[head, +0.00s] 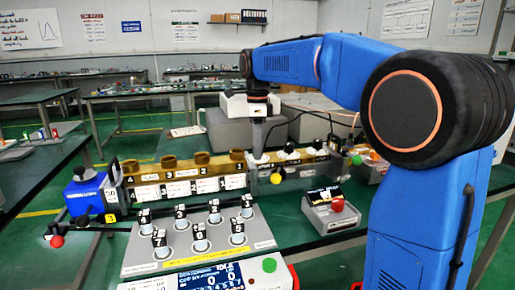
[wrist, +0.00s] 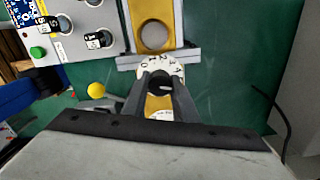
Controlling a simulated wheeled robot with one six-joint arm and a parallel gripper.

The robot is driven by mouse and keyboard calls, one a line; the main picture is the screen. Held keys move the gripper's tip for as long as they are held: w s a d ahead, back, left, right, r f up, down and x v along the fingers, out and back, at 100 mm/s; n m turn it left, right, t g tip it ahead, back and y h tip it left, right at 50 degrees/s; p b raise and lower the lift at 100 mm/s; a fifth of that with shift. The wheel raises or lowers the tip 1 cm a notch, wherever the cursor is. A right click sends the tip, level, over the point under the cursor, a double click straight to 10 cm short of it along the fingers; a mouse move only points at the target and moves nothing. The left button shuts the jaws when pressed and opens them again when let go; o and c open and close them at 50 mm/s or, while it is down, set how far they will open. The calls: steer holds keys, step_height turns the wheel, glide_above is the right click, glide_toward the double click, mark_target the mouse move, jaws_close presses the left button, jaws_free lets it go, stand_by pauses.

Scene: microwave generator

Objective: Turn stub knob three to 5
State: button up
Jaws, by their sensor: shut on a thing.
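My gripper (head: 258,153) points down at the left end of the right-hand brass waveguide section, at the leftmost of its white stub dials. In the wrist view, my gripper (wrist: 160,92) is shut on a small black stub knob (wrist: 159,81), with a dark finger on each side. The white numbered dial (wrist: 150,67) shows around the knob's far side; its small digits and the pointer setting are hard to read. Two more black stub knobs on white dials, a middle one (head: 290,149) and a right one (head: 316,146), stand farther along the brass section.
A yellow ball knob (head: 276,178) sits just in front of the gripped dial. A grey panel (head: 250,238) with several numbered black-topped posts lies nearer. A grey box with a red button (head: 337,205) stands at right. A black cable (wrist: 283,110) runs at the wrist view's right.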

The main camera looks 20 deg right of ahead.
steer(key=o, duration=1)
steer(key=shift+o, duration=0.2)
steer(key=shift+r, duration=0.1)
step_height(320, 180, up, 17)
steer(key=shift+r, duration=0.1)
